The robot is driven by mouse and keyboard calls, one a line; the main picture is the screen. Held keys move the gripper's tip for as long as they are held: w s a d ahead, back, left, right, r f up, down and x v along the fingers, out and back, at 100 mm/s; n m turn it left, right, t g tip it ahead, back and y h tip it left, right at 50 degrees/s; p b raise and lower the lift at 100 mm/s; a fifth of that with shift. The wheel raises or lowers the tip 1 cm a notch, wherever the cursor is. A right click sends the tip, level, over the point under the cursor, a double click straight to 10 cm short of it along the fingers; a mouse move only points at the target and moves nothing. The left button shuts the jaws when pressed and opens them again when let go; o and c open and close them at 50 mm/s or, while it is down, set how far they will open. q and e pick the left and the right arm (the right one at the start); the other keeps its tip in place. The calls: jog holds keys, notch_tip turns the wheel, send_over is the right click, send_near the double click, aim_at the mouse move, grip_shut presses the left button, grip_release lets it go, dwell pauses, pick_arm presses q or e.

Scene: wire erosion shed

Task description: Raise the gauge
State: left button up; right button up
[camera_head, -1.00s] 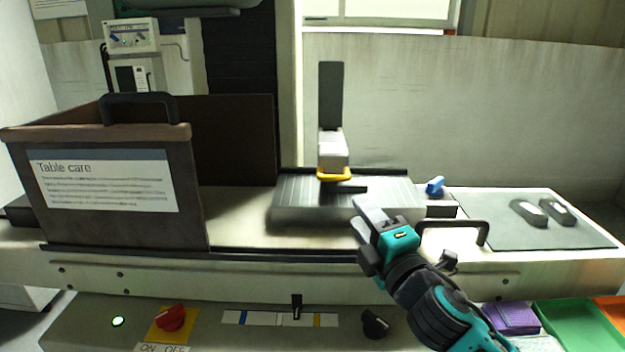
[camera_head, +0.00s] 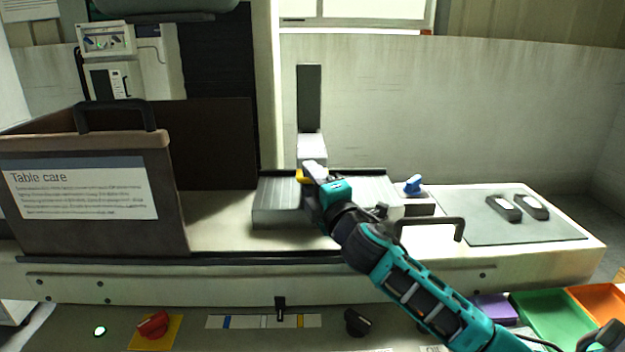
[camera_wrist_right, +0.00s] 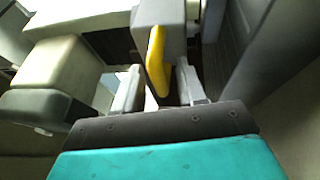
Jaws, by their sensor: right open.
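The gauge (camera_head: 311,147) is a pale block with a yellow lower edge (camera_head: 299,176), on a dark upright bar above a grey ribbed plate (camera_head: 275,205). My right gripper (camera_head: 314,172) reaches it from the front right and hides part of its lower end. In the right wrist view the yellow part (camera_wrist_right: 156,58) stands between the two fingers of my right gripper (camera_wrist_right: 158,84), with gaps showing beside it. The right gripper is open. My left gripper is not in view.
A brown bin labelled "Table care" (camera_head: 100,230) stands at the left. A blue clamp knob (camera_head: 413,184) and a black handle (camera_head: 461,230) are right of the plate. A grey mat (camera_head: 480,230) holds two dark pieces. Switches (camera_head: 153,325) line the front panel.

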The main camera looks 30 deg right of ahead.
jog(key=shift+w, duration=0.15)
grip_shut()
dwell(0.4)
